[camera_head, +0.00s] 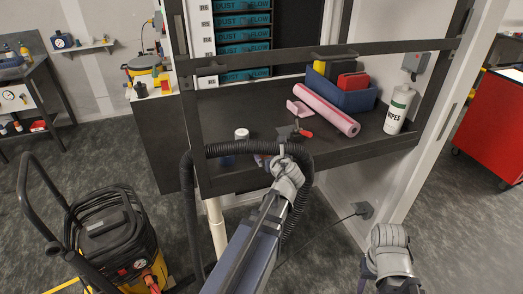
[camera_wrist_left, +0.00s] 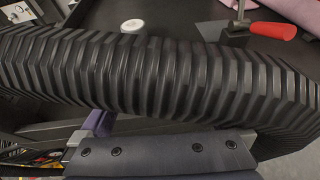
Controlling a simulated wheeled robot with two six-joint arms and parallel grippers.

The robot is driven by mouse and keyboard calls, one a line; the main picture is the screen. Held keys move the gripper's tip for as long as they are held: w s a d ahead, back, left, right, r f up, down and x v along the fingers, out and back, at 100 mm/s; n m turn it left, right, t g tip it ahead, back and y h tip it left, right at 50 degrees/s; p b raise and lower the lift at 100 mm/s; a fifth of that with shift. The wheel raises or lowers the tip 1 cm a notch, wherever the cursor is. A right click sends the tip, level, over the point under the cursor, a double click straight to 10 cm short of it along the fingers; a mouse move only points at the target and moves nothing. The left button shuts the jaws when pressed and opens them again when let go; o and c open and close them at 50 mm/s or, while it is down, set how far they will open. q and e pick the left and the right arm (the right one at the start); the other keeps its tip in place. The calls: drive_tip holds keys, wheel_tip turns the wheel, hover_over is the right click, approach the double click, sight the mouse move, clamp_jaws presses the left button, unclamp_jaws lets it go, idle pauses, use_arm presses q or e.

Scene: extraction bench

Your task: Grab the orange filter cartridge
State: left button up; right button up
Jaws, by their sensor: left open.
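I cannot make out an orange filter cartridge for certain in either view. My left gripper (camera_head: 272,160) is at the front edge of the dark bench, largely hidden by a ribbed black hose (camera_head: 235,148). In the left wrist view the hose (camera_wrist_left: 150,75) runs across the whole picture, close in front of the gripper, and hides most of the bench and the fingertips. The left jaws are open, with no object seen between them. Part of my right arm shows at the lower right, but its gripper is out of view.
On the bench are a pink roll (camera_head: 325,108), a blue bin (camera_head: 345,95), a white wipes bottle (camera_head: 398,110), a white-capped container (camera_head: 241,134) and a red-handled clamp (camera_head: 304,132). A dark rail (camera_head: 340,153) edges the bench front. A black vacuum (camera_head: 115,235) stands left.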

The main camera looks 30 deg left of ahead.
sight(264, 150)
use_arm(q)
drive_tip(key=shift+d, duration=0.1)
drive_tip(key=shift+b+x, duration=0.55)
drive_tip(key=shift+x, duration=0.6)
drive_tip(key=shift+f, duration=0.1)
drive_tip(key=b+x, duration=0.2)
drive_tip(key=x, duration=0.2)
drive_tip(key=shift+s+f, duration=0.1)
drive_tip(key=shift+w+a+f, duration=0.1)
drive_tip(key=shift+w+a, duration=0.2)
drive_tip(key=c, duration=1.4)
drive_tip(key=shift+r, duration=0.2)
